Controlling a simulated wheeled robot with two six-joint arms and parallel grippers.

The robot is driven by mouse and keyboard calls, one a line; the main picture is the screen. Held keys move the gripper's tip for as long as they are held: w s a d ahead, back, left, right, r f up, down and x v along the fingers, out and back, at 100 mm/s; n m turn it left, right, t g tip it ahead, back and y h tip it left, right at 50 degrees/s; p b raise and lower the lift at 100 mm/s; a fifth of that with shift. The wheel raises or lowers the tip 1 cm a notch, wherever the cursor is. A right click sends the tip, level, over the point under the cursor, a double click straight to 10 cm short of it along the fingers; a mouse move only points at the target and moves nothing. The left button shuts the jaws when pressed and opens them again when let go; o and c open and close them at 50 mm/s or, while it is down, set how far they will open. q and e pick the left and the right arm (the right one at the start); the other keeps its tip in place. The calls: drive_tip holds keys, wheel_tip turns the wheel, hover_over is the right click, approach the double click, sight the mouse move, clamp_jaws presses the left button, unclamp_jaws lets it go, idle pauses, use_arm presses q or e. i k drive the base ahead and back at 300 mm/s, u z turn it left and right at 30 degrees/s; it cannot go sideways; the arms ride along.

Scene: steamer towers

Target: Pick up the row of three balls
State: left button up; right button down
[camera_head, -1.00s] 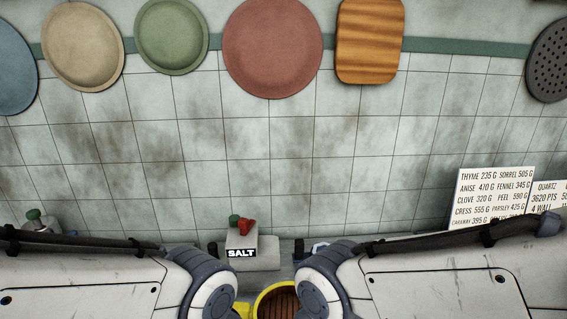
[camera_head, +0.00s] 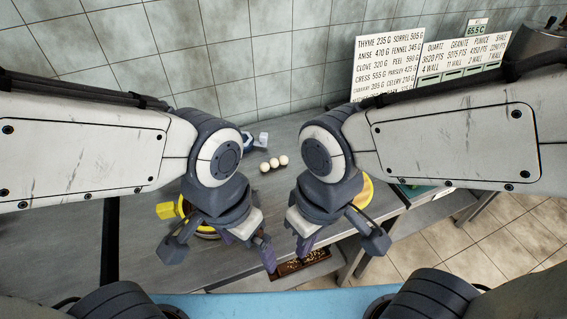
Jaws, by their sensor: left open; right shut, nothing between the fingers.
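A row of three small cream-white balls (camera_head: 273,162) lies on the grey counter, beyond my grippers and visible between my two arms. My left gripper (camera_head: 250,248) is open and empty, nearer to me than the balls, pointing down near the counter's front edge. My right gripper (camera_head: 306,252) is shut and empty beside it, also nearer to me than the balls. Neither gripper touches the balls.
A yellow-handled round vessel (camera_head: 165,211) is partly hidden behind my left gripper. Another yellow round rim (camera_head: 367,190) shows behind my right gripper. A blue-and-white item (camera_head: 262,140) lies behind the balls. A dark, brown-filled tray (camera_head: 318,257) is below. Lettered boards (camera_head: 387,70) stand at the back.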

sight(274, 163)
drive_tip(key=u, duration=0.05)
drive_tip(key=k, duration=0.45)
drive_tip(key=z, duration=1.1)
drive_tip(key=i, duration=1.4)
drive_tip(key=u, duration=0.85)
